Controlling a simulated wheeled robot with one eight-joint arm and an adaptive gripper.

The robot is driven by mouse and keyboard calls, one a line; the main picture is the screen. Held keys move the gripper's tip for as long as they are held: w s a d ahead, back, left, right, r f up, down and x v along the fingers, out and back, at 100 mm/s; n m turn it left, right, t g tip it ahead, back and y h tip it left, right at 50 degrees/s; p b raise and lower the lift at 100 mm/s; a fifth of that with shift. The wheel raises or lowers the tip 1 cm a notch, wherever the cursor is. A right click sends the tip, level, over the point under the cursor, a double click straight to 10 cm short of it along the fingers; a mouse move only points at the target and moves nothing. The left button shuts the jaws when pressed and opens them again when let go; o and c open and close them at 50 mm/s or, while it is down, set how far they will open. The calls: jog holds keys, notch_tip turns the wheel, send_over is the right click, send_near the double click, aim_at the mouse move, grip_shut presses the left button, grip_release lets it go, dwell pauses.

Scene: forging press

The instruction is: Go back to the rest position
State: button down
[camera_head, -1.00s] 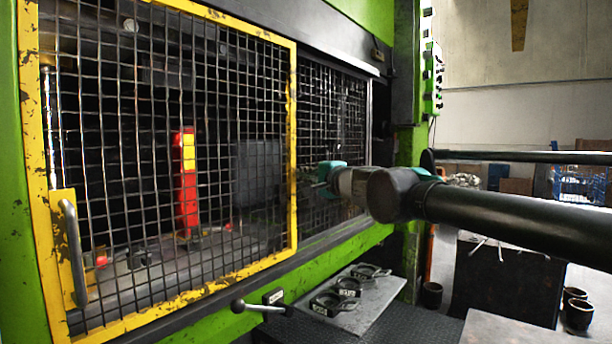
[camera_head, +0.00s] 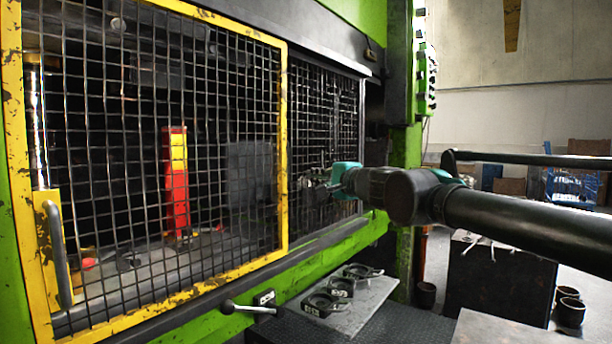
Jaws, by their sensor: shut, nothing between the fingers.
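My gripper (camera_head: 318,188) is at the end of my dark arm, which reaches in from the right. It is in front of the mesh panel of the green press, just right of the yellow door frame. Its fingers are small and dark against the mesh; they look shut, with nothing seen between them. I cannot tell exactly how far it is from the mesh.
The yellow-framed mesh door (camera_head: 283,150) is shut across the press, with a handle (camera_head: 58,255) at left. Behind it stands a red and yellow block (camera_head: 176,190). A lever (camera_head: 228,307) juts out below. A shelf (camera_head: 345,318) holds several dark ring-shaped tools.

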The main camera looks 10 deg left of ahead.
jog(key=s+d+f+n+g+h, duration=0.15)
jog(key=d+f, duration=0.35)
jog(key=f, duration=0.6)
jog(key=s+d+f+n+g+h, duration=0.1)
jog(key=s+d+f+n+h, duration=0.15)
jog(key=d+f, duration=0.55)
jog(key=s+d+f+n+g+h, duration=0.1)
jog(key=s+d+f+n+g, duration=0.15)
jog(key=f, duration=1.05)
jog(key=s+d+f+n+g+h, duration=0.1)
jog(key=s+d+f+h, duration=0.3)
jog(key=s+d+f, duration=0.3)
jog(key=s+d+f+n+g+h, duration=0.1)
jog(key=s+d+f+h, duration=0.3)
jog(key=d+f, duration=1)
jog(key=s+d, duration=0.1)
jog(key=s, duration=0.2)
jog(key=shift+f+g, duration=0.25)
jog(key=shift+g, duration=0.15)
